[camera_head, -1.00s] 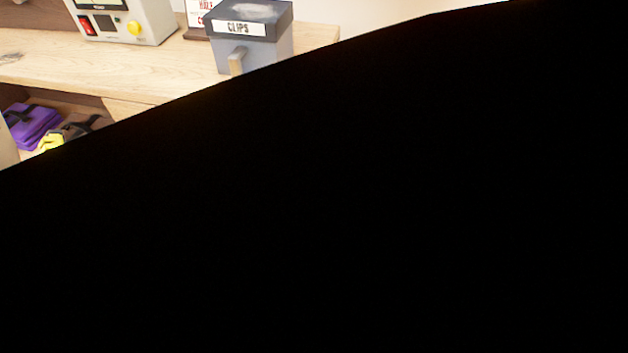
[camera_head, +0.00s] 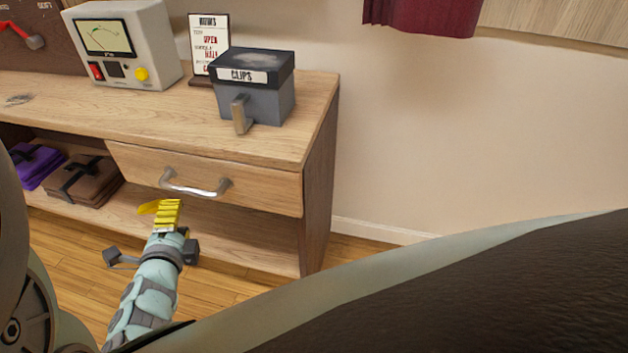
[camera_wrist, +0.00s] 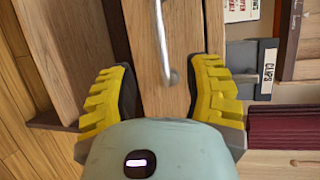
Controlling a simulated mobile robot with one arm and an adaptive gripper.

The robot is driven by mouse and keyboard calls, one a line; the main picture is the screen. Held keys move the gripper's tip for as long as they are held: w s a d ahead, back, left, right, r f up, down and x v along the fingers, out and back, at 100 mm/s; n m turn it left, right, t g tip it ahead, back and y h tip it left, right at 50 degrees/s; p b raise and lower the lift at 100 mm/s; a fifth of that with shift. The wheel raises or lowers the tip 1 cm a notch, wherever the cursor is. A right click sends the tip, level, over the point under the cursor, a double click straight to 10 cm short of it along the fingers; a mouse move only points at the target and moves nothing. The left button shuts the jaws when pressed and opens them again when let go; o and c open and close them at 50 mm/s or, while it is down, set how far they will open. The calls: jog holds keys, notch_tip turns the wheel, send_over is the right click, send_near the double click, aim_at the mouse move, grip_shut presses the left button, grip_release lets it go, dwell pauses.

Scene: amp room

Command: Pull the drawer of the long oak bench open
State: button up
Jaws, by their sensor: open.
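The long oak bench (camera_head: 318,150) stands against the wall, with one drawer (camera_head: 265,193) under its right end. The drawer looks shut, its front flush with the bench. Its silver bar handle (camera_head: 196,188) also shows in the wrist view (camera_wrist: 161,45). My gripper (camera_head: 160,208), with yellow ridged fingers, is in front of and just below the handle in the head view. In the wrist view my gripper (camera_wrist: 163,88) is open, its fingers spread to either side of the handle's near end. I cannot tell how deep the handle sits between them; no contact shows.
On the bench top stand a grey CLIPS box (camera_head: 262,100), a small sign (camera_head: 208,45) and a meter box (camera_head: 128,50). Folded brown (camera_head: 85,182) and purple (camera_head: 38,165) bundles lie on the lower shelf. Open floor lies before the bench.

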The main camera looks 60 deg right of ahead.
aim_at(186, 193)
jog(key=x, duration=1)
jog(key=shift+w+d+f+b, duration=0.15)
jog(key=shift+d+f+b, duration=0.05)
jog(key=shift+d+b, duration=0.2)
jog(key=shift+o, duration=0.2)
jog(key=shift+a, duration=0.1)
grip_shut()
